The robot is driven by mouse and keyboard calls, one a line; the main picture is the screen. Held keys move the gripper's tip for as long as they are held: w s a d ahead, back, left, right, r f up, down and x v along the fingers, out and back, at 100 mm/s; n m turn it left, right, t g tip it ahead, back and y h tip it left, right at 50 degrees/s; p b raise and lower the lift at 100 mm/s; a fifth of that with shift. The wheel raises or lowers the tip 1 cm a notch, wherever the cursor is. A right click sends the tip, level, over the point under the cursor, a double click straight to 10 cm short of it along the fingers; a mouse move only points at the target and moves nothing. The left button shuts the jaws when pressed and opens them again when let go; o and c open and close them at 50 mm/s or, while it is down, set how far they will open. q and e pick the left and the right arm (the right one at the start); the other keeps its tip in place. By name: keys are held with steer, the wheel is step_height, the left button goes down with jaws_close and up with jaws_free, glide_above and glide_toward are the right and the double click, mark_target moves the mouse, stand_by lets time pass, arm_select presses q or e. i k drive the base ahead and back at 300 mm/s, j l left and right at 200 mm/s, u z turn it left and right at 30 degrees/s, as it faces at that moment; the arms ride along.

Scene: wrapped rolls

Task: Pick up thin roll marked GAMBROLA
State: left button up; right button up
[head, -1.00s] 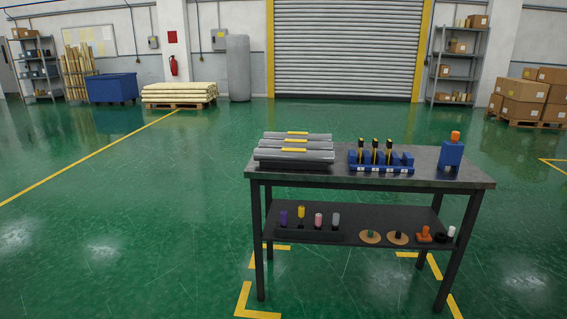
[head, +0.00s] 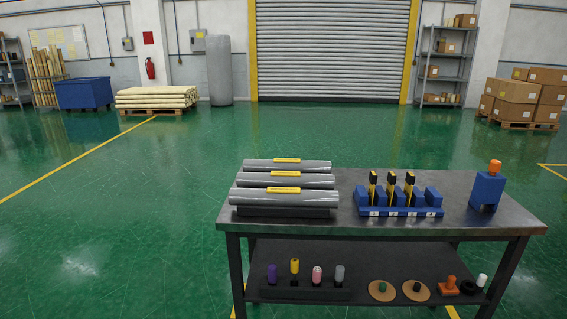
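Several wrapped grey rolls with yellow labels lie side by side on a dark cradle on the left of the table top. The front roll (head: 260,199), the middle roll (head: 255,181) and the back roll (head: 258,166) are visible in the head view. The label print is too small to read, so I cannot tell which is marked GAMBROLA. Neither of my grippers is in view.
The dark table (head: 330,222) stands ahead. A blue rack (head: 400,212) with black-and-yellow tools and a blue stand (head: 487,191) with an orange top share it. Small items sit on the lower shelf (head: 365,270). Green floor before the table's left is clear.

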mark_target(276, 178)
steer(key=i+z, duration=0.1)
steer(key=i, duration=0.65)
steer(key=i+j+z, duration=0.15)
steer(key=i, duration=0.65)
